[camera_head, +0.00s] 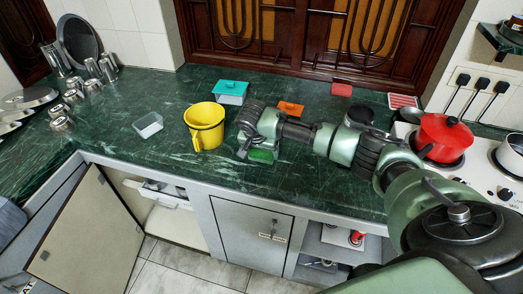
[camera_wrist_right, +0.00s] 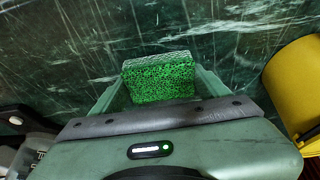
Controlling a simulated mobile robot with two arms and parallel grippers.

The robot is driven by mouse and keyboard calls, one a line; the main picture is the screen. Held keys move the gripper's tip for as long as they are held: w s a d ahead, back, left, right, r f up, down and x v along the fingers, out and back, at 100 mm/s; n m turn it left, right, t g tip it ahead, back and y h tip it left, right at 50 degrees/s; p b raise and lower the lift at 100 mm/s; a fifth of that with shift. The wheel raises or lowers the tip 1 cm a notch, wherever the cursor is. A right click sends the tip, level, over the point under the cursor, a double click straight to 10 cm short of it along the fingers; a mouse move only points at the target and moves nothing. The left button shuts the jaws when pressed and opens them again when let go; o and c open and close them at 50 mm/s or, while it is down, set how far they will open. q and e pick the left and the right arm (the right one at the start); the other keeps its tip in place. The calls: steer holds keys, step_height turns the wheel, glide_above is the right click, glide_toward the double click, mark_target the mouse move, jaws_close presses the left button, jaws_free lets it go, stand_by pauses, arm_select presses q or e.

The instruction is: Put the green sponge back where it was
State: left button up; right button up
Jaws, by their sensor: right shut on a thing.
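The green sponge (camera_head: 262,155) is near the front edge of the dark green marble counter (camera_head: 330,185), right of the yellow mug. My right gripper (camera_head: 258,150) reaches in from the right and is over it. In the right wrist view, the porous green sponge (camera_wrist_right: 160,80) sits between the two fingers of my right gripper (camera_wrist_right: 160,92), which are shut on it. I cannot tell whether the sponge touches the counter. My left gripper is not in view.
A yellow mug (camera_head: 205,126) stands just left of my right gripper. A clear container (camera_head: 148,125), a teal-lidded box (camera_head: 231,92) and an orange item (camera_head: 290,108) are nearby. A red pot (camera_head: 443,137) is on the stove at right. A cabinet door (camera_head: 85,235) hangs open below.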

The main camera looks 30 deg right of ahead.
steer(key=shift+f, duration=0.15)
steer(key=o, duration=1.3)
steer(key=shift+r, duration=0.25)
steer(key=v, duration=1.2)
steer(key=shift+b, duration=0.35)
steer(key=shift+f, duration=0.1)
